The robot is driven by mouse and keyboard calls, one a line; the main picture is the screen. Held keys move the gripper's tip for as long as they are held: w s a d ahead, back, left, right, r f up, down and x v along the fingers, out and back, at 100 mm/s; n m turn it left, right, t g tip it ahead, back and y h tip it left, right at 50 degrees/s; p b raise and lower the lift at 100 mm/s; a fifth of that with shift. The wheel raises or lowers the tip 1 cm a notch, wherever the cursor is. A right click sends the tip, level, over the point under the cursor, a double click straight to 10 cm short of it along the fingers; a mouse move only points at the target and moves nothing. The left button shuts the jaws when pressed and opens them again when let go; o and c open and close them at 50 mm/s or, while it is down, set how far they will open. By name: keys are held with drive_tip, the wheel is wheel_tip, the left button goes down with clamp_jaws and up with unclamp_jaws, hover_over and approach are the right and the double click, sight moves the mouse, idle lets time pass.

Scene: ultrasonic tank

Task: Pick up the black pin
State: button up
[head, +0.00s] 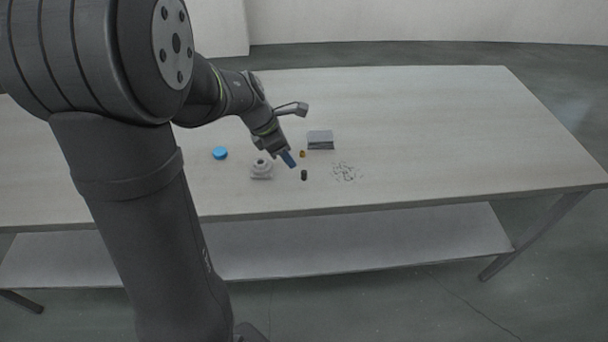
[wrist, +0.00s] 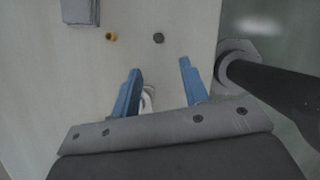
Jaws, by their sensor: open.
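The black pin (head: 304,175) stands on the table as a small dark cylinder, just right of and in front of my gripper in the head view. In the wrist view the black pin (wrist: 158,38) shows from above as a dark round spot, beyond the fingertips and between their lines. My gripper (head: 290,159) has blue fingers and points down at a tilt. In the wrist view my gripper (wrist: 159,66) is open, with nothing held between its fingers. The pin is apart from both fingers.
A small yellow-orange piece (head: 302,154) stands behind the pin. A grey box (head: 320,145) lies farther back. A pale round fitting (head: 262,175) and a blue disc (head: 220,153) are to the left. Small scattered bits (head: 346,172) lie right of the pin. The table's right side is clear.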

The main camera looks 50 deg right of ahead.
sight(302, 172)
drive_tip(key=x, duration=0.9)
drive_tip(key=shift+s+d+f, duration=0.15)
drive_tip(key=shift+d+f, duration=0.1)
drive_tip(key=shift+f, duration=0.05)
drive_tip(key=shift+c, duration=0.4)
clamp_jaws()
